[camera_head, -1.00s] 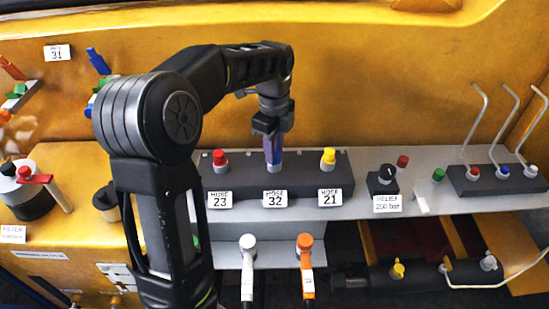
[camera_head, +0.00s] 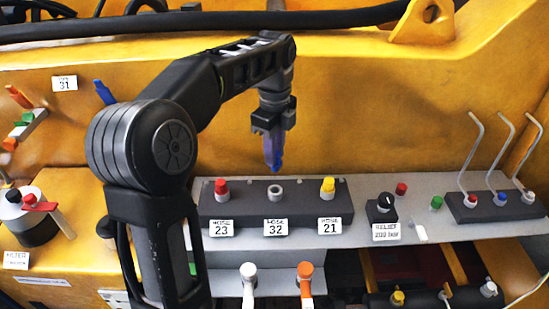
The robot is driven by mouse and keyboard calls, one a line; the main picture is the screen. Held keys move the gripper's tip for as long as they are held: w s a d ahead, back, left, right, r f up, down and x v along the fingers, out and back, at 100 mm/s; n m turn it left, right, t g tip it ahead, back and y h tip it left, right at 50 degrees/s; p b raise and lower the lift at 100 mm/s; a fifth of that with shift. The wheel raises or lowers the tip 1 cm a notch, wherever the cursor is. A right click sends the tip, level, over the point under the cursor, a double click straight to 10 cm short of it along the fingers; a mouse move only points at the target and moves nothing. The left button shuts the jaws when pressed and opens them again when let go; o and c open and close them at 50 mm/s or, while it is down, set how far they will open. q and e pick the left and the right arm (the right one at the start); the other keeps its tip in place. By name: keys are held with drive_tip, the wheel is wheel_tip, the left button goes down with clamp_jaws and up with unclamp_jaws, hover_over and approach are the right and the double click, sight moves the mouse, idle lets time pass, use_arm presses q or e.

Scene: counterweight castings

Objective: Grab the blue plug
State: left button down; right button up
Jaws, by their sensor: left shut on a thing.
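The blue plug (camera_head: 275,152) is in my left gripper (camera_head: 272,128), which is shut on it. The plug hangs point down above the dark block (camera_head: 304,204). Its tip is apart from the open grey socket (camera_head: 275,192) behind the label "HOSE 32" (camera_head: 276,227). The fingers cover the plug's upper part. My right gripper is not in view.
A red plug (camera_head: 221,189) and a yellow plug (camera_head: 328,189) stand in the block on either side of the socket. A black relief knob (camera_head: 383,207) is to the right. Bent wire levers (camera_head: 473,150) rise further right. The yellow wall (camera_head: 380,120) is behind.

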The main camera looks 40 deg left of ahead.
use_arm(q)
drive_tip(key=shift+r, duration=0.45)
drive_tip(key=shift+f, duration=0.15)
